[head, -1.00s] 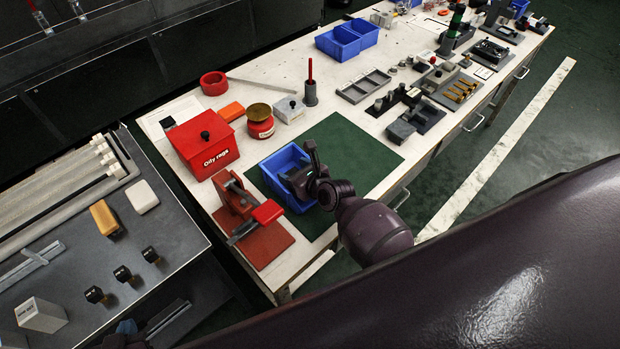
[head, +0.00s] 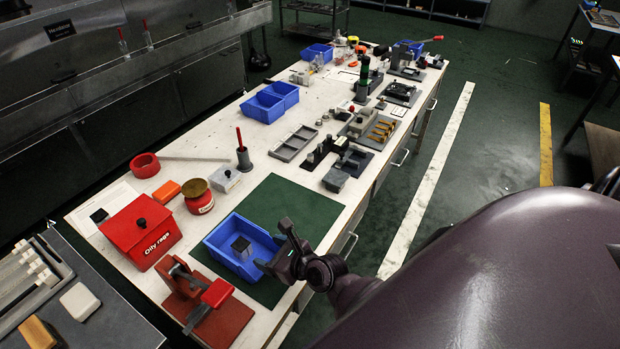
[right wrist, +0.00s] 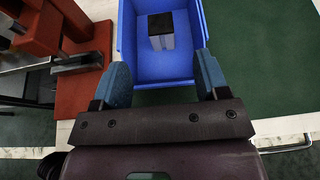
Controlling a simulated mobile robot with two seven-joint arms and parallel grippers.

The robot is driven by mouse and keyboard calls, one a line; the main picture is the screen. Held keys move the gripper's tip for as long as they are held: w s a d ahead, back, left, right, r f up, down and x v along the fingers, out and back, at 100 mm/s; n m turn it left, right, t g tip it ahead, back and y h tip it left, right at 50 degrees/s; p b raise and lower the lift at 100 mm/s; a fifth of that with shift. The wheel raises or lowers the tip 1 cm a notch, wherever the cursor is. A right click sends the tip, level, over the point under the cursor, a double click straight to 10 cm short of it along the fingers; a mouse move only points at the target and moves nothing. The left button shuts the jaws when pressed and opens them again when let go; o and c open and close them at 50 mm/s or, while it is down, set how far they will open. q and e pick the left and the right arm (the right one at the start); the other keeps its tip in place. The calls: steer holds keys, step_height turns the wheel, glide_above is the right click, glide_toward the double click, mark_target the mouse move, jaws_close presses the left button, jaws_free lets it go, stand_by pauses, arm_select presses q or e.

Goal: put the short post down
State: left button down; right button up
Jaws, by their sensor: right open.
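The short post (head: 241,246), grey with a black top, stands in the near blue bin (head: 213,243) on the table. In the right wrist view the post (right wrist: 168,42) looks upright on the floor of the blue bin (right wrist: 127,35), and nothing touches it. My right gripper (head: 273,257) is at the bin's right side in the head view. In the right wrist view my right gripper (right wrist: 163,78) is open and empty, its blue fingers apart at the bin's near edge, with the post beyond them. My left gripper is out of view.
A red vise-like fixture (head: 205,310) stands close to the bin's left front. The red oily rags box (head: 140,232) is further left. The green mat (head: 290,208) under the bin has free room behind it. Grey fixtures (head: 345,165) stand further along the table.

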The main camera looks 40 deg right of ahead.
steer(key=s+d+n, duration=0.1)
steer(key=s+n, duration=0.1)
steer(key=n, duration=0.2)
steer(key=s+d+f+n+h, duration=0.1)
steer(key=s+n, duration=0.1)
steer(key=n, duration=0.3)
steer(key=s+d+f+n+h, duration=0.1)
steer(key=s+n, duration=0.1)
steer(key=n, duration=0.3)
steer(key=shift+s+d+f+g, duration=0.1)
steer(key=shift+s+d+g, duration=0.1)
steer(key=shift+s+g, duration=0.15)
steer(key=s+d+n+h, duration=0.2)
steer(key=s+n, duration=0.6)
steer(key=n, duration=1.1)
steer(key=shift+d+f, duration=0.2)
steer(key=shift+d, duration=0.5)
steer(key=shift+f+g, duration=0.1)
steer(key=shift+g, duration=0.15)
steer(key=shift+w+f+b, duration=0.1)
steer(key=shift+b, duration=0.25)
